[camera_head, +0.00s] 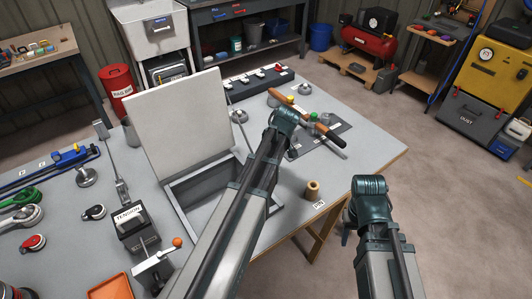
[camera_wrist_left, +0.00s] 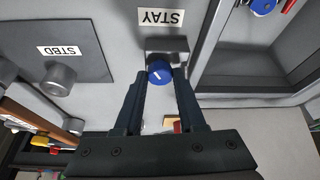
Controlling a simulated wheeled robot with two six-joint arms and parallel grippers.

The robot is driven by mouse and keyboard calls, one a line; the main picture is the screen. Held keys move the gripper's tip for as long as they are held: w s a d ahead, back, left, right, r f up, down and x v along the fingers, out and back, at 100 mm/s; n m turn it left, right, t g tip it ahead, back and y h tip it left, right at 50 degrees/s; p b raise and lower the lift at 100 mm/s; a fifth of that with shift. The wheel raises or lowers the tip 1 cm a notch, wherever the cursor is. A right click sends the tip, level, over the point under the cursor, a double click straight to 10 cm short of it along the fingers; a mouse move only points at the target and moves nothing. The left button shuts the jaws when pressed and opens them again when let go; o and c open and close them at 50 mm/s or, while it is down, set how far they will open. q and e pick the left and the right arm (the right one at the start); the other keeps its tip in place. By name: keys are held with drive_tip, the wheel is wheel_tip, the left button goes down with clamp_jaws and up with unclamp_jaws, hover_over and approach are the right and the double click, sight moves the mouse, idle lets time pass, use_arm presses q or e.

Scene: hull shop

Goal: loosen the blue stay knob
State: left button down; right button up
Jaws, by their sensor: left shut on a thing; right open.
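The blue stay knob (camera_wrist_left: 159,72), with a white line on its face, sits on a small metal bracket (camera_wrist_left: 166,45) below the STAY label (camera_wrist_left: 160,17) in the left wrist view. My left gripper (camera_wrist_left: 160,84) has its fingers on both sides of the knob and is shut on it. In the head view my left wrist (camera_head: 285,120) covers the knob. The white hatch lid (camera_head: 180,125) stands raised beside the open hatch (camera_head: 208,192). My right gripper (camera_head: 348,222) is open and empty, off the bench's right edge.
A plate marked STBD (camera_wrist_left: 62,62) carries a round metal knob. A wooden-handled tool (camera_head: 328,134) lies near my left wrist. A wooden cylinder (camera_head: 312,190) stands near the bench's right edge. The TENSION box (camera_head: 135,228) stands left of the hatch.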

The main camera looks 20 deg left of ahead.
use_arm(q)
drive_tip(key=c, duration=0.5)
unclamp_jaws()
drive_tip(key=shift+r, duration=0.1)
drive_tip(key=p+v, duration=1.2)
drive_tip(key=v, duration=0.1)
drive_tip(key=shift+s+d+r+p, duration=0.1)
drive_tip(key=shift+d+r+p, duration=0.2)
drive_tip(key=shift+p, duration=0.1)
drive_tip(key=shift+f, duration=0.1)
